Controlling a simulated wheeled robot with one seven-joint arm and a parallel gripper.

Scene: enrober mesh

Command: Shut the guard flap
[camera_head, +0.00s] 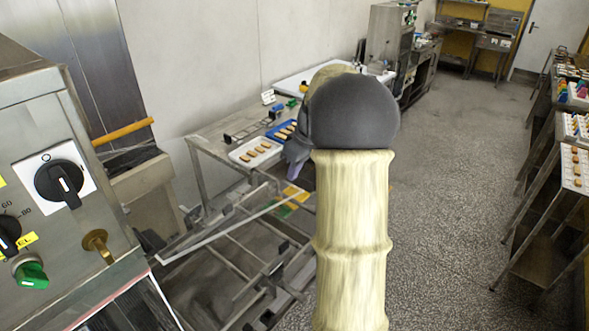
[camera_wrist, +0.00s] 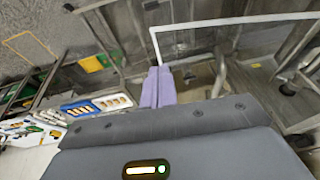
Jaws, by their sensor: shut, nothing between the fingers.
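What looks like the guard flap is a clear panel with a pale frame (camera_head: 215,238), standing out from the machine at lower left in the head view. Its pale frame edge also crosses the top of the wrist view (camera_wrist: 235,21). I cannot tell its exact angle. My gripper (camera_head: 295,170) is at the far end of my arm, partly hidden behind it. In the wrist view its purple fingers (camera_wrist: 157,88) are together and empty, with their tips close to the corner of the pale frame. I cannot tell whether they touch it.
The machine's control panel (camera_head: 50,185) with knobs is at the left. A yellow-orange bar (camera_head: 122,131) is behind it. A steel table (camera_head: 205,132) holds a white tray (camera_head: 238,155) and a blue tray (camera_head: 272,131) of bars. Racks (camera_head: 560,180) line the right; the floor between is clear.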

